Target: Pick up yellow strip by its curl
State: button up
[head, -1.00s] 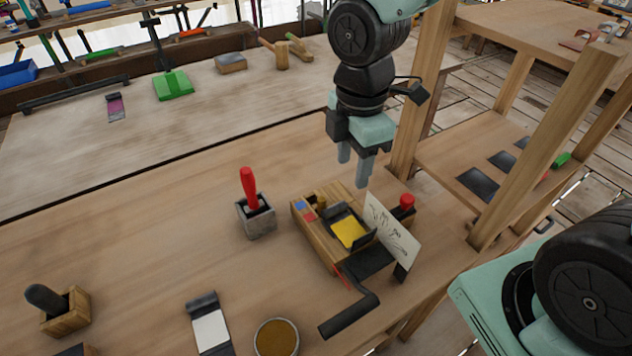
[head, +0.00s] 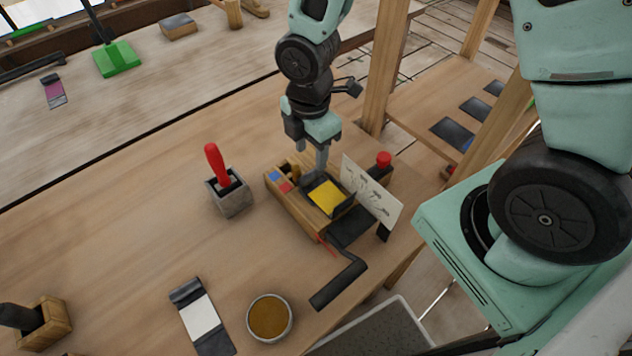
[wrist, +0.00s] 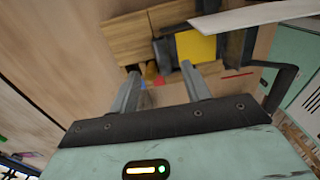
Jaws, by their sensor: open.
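The yellow strip (head: 325,196) shows as a flat yellow patch in a dark holder on a wooden block device (head: 290,208). In the wrist view the yellow strip (wrist: 196,46) is just beyond the right fingertip. I cannot make out its curl in either view. My gripper (head: 316,168) points down over the back part of the device, close to the holder, with its fingers overlapping it in the picture. In the wrist view my gripper (wrist: 160,72) is open, with nothing held between the fingers. I cannot tell whether a fingertip touches the device.
A card with drawings (head: 371,192) stands upright right of the strip, beside a red knob (head: 384,159). A black crank handle (head: 338,284) juts out in front. A red-handled tool stands in a grey holder (head: 231,199) at left. A round tin (head: 270,318) sits in front.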

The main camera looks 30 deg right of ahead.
aim_at(312, 172)
jog(key=shift+s+f+p, duration=0.15)
jog(key=shift+f+p, duration=0.25)
jog(key=shift+f, duration=2.45)
grip_shut()
